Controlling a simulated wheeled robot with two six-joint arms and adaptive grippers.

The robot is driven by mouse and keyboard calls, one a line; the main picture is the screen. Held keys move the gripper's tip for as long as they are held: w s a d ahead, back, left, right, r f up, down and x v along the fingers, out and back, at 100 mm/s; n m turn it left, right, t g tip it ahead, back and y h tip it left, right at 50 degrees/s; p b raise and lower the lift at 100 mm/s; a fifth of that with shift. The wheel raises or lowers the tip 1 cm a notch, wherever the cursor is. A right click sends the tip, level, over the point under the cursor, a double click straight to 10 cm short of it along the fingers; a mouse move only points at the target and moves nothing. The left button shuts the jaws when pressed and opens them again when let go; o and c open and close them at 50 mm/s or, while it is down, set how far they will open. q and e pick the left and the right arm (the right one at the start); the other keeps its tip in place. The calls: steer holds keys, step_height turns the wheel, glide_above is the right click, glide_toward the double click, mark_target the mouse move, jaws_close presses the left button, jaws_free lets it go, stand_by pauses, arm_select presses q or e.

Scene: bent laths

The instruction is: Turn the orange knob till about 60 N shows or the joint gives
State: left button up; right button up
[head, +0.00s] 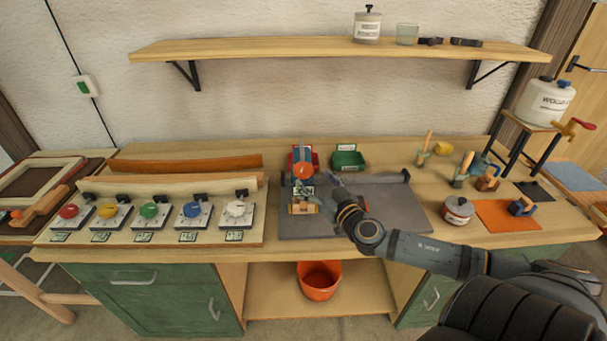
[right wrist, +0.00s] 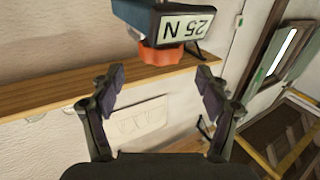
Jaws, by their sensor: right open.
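The orange knob (right wrist: 166,55) sits on a dark blue tester whose white display (right wrist: 188,26) reads 25 N, upside down in the right wrist view. In the head view the orange knob (head: 302,170) and display (head: 304,191) stand over the left part of a grey plate (head: 400,208). A small wooden piece (head: 304,209) is below the display; its joint is too small to judge. My right gripper (right wrist: 162,82) is open and empty, with the knob ahead of its fingertips, between their lines and apart from them. In the head view my right gripper (head: 333,187) is just right of the tester. My left gripper is out of view.
A red bin (head: 294,158) and a green bin (head: 348,161) stand behind the tester. A panel with several coloured dials (head: 148,211) and bent laths (head: 175,165) lies left. A tin (head: 458,210) and an orange mat (head: 505,217) are right. A shelf (head: 270,50) hangs above.

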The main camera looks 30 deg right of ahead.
mark_target(308, 171)
steer(key=shift+w+f+b, duration=0.25)
steer(key=shift+w+b, duration=0.3)
steer(key=shift+w, duration=0.55)
steer(key=w, duration=0.1)
steer(key=w+p, duration=0.1)
steer(key=w, duration=0.1)
steer(key=shift+w+d+r, duration=0.1)
steer(key=shift+d+r, duration=0.15)
steer(key=shift+r, duration=0.1)
steer(key=shift+w+a+f+p, duration=0.1)
steer(key=shift+w+p, duration=0.25)
steer(key=shift+w, duration=0.5)
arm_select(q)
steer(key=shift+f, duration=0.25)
arm_select(e)
steer(key=c, duration=1.2)
